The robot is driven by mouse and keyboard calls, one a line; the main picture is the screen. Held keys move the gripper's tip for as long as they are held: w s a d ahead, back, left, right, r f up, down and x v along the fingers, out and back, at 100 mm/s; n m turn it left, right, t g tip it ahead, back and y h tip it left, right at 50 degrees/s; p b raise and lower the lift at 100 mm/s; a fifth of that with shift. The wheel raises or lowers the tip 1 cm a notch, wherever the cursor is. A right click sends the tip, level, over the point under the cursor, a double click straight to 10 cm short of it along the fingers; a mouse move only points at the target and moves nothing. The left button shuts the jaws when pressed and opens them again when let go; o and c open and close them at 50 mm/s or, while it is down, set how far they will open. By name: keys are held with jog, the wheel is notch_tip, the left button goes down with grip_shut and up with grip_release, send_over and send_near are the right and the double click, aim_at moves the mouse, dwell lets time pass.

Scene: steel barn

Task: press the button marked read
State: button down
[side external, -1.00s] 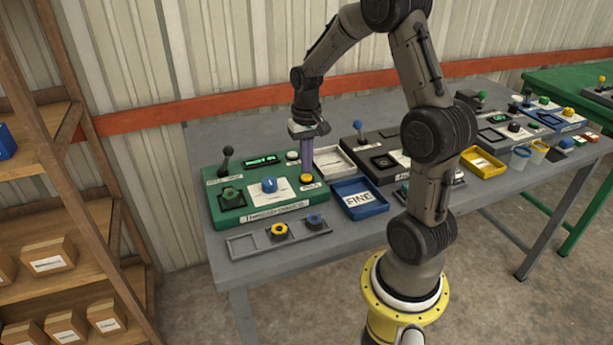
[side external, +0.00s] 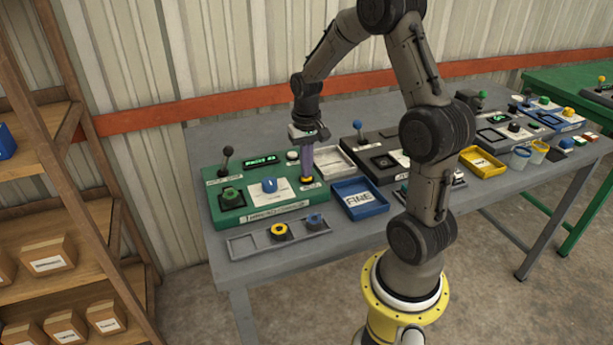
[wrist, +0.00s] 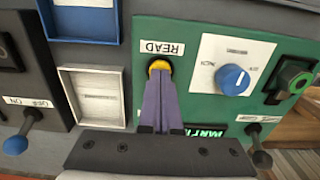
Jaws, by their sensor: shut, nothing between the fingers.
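The green panel (side external: 235,212) stands at the left end of the grey table. Its yellow button (wrist: 160,66) sits beside a label reading READ (wrist: 161,48), which appears upside down in the wrist view. My gripper (wrist: 159,84) is shut and empty, its purple fingers pointing down at the yellow button. The fingertips overlap the button's edge in the wrist view and appear to touch it. Whether the button is pushed in cannot be told.
The panel also carries a blue knob (side external: 269,185), a green button (side external: 231,196), a black lever (side external: 226,158), a white button (side external: 292,156) and a lit green display (side external: 259,161). A white tray (side external: 334,161) and a blue tray (side external: 360,198) stand close on the right.

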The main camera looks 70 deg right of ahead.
jog(key=shift+f, duration=0.25)
notch_tip(320, 180, up, 8)
jog(key=shift+f, duration=0.2)
dwell(0.9)
dwell(0.6)
jog(key=s+a+r+n+t, duration=0.3)
jog(key=a+r+n+t, duration=0.15)
jog(key=a+r, duration=0.85)
jog(key=s+a+f+n+t, duration=0.1)
jog(key=s+a+f+n, duration=0.3)
jog(key=s+a, duration=0.3)
jog(key=s+f, duration=0.1)
jog(key=s, duration=0.2)
jog(key=shift+s+a, duration=0.15)
jog(key=shift+a, duration=0.1)
